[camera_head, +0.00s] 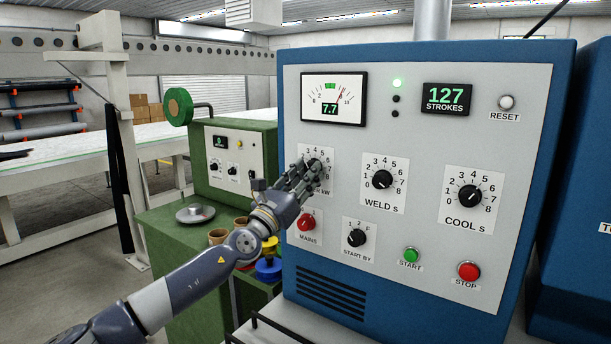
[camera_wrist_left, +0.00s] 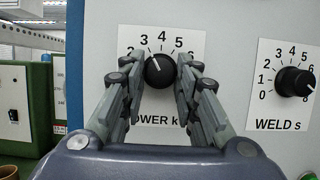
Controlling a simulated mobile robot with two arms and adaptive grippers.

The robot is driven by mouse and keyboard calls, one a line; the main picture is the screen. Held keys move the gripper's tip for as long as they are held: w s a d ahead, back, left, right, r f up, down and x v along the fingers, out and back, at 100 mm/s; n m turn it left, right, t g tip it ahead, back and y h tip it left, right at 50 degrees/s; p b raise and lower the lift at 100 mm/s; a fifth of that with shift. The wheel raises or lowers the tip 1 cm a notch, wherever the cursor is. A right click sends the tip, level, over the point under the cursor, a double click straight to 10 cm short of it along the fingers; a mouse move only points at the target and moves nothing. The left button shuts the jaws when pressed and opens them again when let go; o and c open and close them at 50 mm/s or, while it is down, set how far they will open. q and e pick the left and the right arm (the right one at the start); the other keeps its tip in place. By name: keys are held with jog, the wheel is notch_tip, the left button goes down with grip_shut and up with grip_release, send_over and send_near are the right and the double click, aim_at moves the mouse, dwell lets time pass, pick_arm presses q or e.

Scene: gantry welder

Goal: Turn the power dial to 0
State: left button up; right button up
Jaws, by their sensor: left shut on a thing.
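The power dial (camera_wrist_left: 158,72) is a round black knob on a white scale plate in the left wrist view. Its white pointer line points up and slightly left, roughly between 3 and 4. My left gripper (camera_wrist_left: 157,76) has a finger on each side of the knob and is shut on it. In the head view my left gripper (camera_head: 311,168) covers most of the dial and part of its plate (camera_head: 326,154). The "0" mark is hidden behind the fingers. My right gripper is not in view.
The blue welder panel also carries the weld dial (camera_head: 382,180), cool dial (camera_head: 470,196), red mains switch (camera_head: 307,223), start-by selector (camera_head: 356,238), green start button (camera_head: 411,255) and red stop button (camera_head: 468,270). The meter (camera_head: 333,98) reads 7.7. A green cabinet (camera_head: 232,165) stands left.

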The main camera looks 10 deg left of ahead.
pick_arm(q)
jog(key=shift+s+d+r+n+g+y+p, duration=0.15)
jog(key=shift+n+g+y+p, duration=0.35)
jog(key=shift+n+y+p, duration=1.75)
jog(key=shift+d+r+n+g+y+p, duration=0.2)
jog(key=shift+n+g+y+p, duration=0.35)
jog(key=shift+n+p, duration=3.25)
jog(key=shift+s+d+r+n+g+y+p, duration=0.15)
jog(key=shift+n+g+y+p, duration=0.65)
jog(key=shift+n, duration=4.35)
jog(key=shift+w+t+y, duration=0.1)
jog(key=shift+t+y, duration=0.25)
jog(key=shift+y, duration=0.25)
jog(key=o, duration=1)
jog(key=shift+o, duration=0.3)
